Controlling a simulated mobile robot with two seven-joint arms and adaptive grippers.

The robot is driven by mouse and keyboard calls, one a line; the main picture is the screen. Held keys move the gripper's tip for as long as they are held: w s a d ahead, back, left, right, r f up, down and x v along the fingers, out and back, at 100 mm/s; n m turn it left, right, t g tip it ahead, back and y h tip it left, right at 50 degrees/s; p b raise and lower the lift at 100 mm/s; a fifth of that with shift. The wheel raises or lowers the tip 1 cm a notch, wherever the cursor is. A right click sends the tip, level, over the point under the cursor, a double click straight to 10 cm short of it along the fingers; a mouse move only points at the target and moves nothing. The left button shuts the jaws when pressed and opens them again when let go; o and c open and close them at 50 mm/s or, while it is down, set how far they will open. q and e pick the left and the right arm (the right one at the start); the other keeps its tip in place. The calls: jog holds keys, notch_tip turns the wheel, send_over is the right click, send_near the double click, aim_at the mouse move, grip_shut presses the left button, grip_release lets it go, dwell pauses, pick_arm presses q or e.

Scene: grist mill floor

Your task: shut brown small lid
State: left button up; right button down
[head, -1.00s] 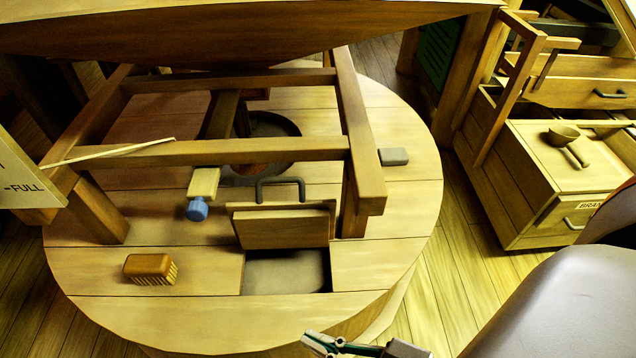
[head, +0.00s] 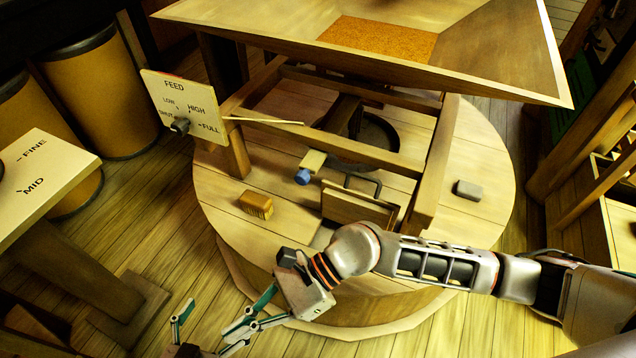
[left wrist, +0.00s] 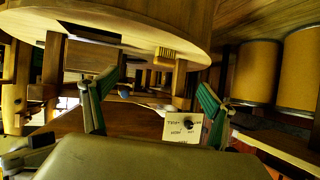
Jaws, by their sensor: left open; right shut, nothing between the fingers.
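The small brown lid (head: 358,208) stands raised and tilted on the round wooden top, with a dark bar handle (head: 363,184) at its upper edge. The opening in front of it (head: 322,237) shows only in part, because my right arm covers the rest. My right gripper (head: 230,336) is shut and empty, low in the head view, left of and nearer than the lid. My left gripper (head: 232,297) is open and empty beside it, in front of the round top's near edge. In the left wrist view its open fingers (left wrist: 158,78) have nothing between them.
A brush (head: 256,204), a blue-ended wooden piece (head: 303,176) and a grey block (head: 468,190) are on the round top (head: 225,190). A wooden frame (head: 375,152) and hopper (head: 480,50) stand over it. A FEED panel (head: 185,105) is at left.

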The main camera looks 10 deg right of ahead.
jog(key=w+d+f+n+t+h+p, duration=0.25)
jog(key=w+d+h, duration=0.25)
jog(key=w+d, duration=0.35)
jog(key=w+d+f+n+t+h+p, duration=0.1)
jog(key=w+d+f+n+t+h, duration=0.2)
jog(key=w+d, duration=0.55)
jog(key=w+d+r+n+t+h+p, duration=0.1)
jog(key=w+d+r+h, duration=0.25)
jog(key=w+d, duration=0.45)
jog(key=w+d+r+n+t+h+p, duration=0.1)
jog(key=w+d+r+n+h+p, duration=0.2)
jog(key=d, duration=0.9)
pick_arm(q)
jog(key=shift+g+y, duration=0.5)
jog(key=shift+y, duration=0.1)
jog(key=shift+s+a+f+b, duration=0.4)
jog(key=shift+s+a+b, duration=0.1)
jog(key=shift+a+b, duration=0.15)
jog(key=shift+s+a+f+b, duration=0.4)
jog(key=shift+s+a+b, duration=0.1)
jog(key=shift+a+b, duration=0.15)
jog(key=shift+s+a+f+b, duration=0.4)
jog(key=shift+s+a+b, duration=0.15)
jog(key=shift+a, duration=0.15)
pick_arm(e)
notch_tip(320, 180, down, 11)
jog(key=w+d+m, duration=0.1)
jog(key=w, duration=0.1)
jog(key=shift+w+d+r, duration=0.2)
jog(key=shift+w+d, duration=0.15)
